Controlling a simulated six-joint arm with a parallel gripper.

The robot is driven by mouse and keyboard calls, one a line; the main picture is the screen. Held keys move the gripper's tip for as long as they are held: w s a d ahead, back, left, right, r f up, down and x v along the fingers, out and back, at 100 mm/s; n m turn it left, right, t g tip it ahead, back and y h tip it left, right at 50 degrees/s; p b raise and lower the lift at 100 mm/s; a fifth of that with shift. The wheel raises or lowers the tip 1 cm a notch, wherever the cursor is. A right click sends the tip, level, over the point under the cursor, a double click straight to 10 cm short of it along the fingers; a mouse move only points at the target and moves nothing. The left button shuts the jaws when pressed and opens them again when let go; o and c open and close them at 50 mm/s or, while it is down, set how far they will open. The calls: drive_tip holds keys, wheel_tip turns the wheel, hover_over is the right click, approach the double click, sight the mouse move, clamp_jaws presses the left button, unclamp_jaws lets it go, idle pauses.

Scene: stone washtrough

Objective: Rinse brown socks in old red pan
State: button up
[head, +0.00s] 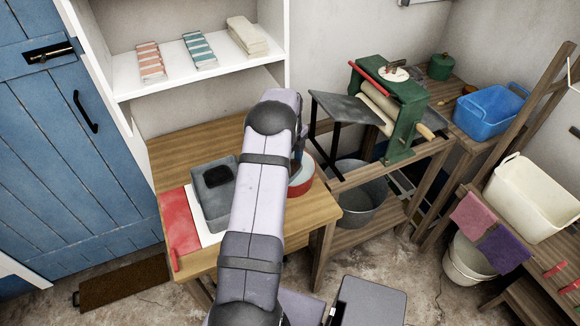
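A round red pan (308,180) stands on the wooden table right of my arm. My arm hides its left part, and I cannot see what is inside it. I cannot make out any brown socks. A grey stone-like basin (197,205) sits on the table left of my arm, with a small black item (218,175) at its top. My arm reaches over the table between basin and pan. My gripper is hidden behind the arm links, so its fingers do not show.
A red cloth or board (178,222) lies at the table's left. A green mangle (400,120) stands right, above a metal tub (360,195). A blue basin (488,108), cream tub (525,198) and hanging cloths (472,215) are farther right. The table's back left is clear.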

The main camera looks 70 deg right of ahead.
drive_tip(key=shift+r, duration=0.1)
wheel_tip(320, 180, up, 14)
drive_tip(key=p, duration=0.9)
idle(1.0)
idle(5.4)
